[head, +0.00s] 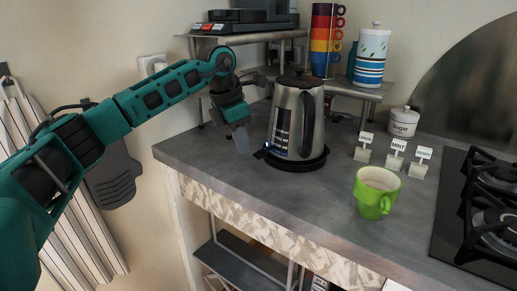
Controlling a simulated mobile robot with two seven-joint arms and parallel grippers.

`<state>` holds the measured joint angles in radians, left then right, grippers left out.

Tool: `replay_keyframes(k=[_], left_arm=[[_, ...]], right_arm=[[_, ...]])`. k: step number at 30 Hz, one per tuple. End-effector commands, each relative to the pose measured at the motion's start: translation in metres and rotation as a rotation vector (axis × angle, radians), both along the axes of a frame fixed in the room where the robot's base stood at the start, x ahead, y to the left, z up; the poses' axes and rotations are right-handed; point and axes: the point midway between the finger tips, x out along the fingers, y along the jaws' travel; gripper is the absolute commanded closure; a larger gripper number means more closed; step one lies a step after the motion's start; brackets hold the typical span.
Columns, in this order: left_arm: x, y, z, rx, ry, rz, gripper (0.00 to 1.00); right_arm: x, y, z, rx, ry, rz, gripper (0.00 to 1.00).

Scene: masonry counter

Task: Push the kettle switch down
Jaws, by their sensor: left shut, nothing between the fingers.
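The kettle (288,92) is brushed metal with a dark handle and a dark water window. It stands upright on a round black base (300,165) on the counter. A small dark switch tab (259,154) sticks out at the base's left front, with a bluish glint beside it. My left gripper (241,140) is shut and empty, pointing down just left of the kettle. Its fingertips look a little above and to the left of the switch tab; I cannot tell the exact gap. My right gripper is not in view.
A green mug (377,191) stands on the counter (325,203) right of the kettle. Several small label stands (395,155), a sugar jar (403,122) and a black hob (480,215) are further right. Behind are a metal shelf (345,88), stacked colored cups (325,40) and a striped canister (371,57).

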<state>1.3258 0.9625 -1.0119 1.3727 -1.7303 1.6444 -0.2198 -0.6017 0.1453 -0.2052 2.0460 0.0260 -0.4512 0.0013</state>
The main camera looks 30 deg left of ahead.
Motion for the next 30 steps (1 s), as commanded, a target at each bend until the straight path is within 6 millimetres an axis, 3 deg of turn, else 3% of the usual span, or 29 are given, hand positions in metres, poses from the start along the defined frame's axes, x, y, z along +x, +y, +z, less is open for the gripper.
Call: replay_keyframes(k=[9,15,21,30], left_arm=[[-0.014,0.009,0.070,-0.001,-0.004,0.000,1.00],[-0.021,0.014,0.102,-0.001,-0.001,0.000,1.00],[-0.024,0.015,0.114,0.000,0.001,0.000,1.00],[-0.024,0.015,0.114,0.000,0.001,-0.001,1.00]], right_arm=[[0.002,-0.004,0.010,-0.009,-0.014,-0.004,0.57],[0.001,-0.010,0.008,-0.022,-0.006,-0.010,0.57],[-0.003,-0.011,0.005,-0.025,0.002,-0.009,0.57],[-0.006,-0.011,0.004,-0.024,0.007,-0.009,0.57]])
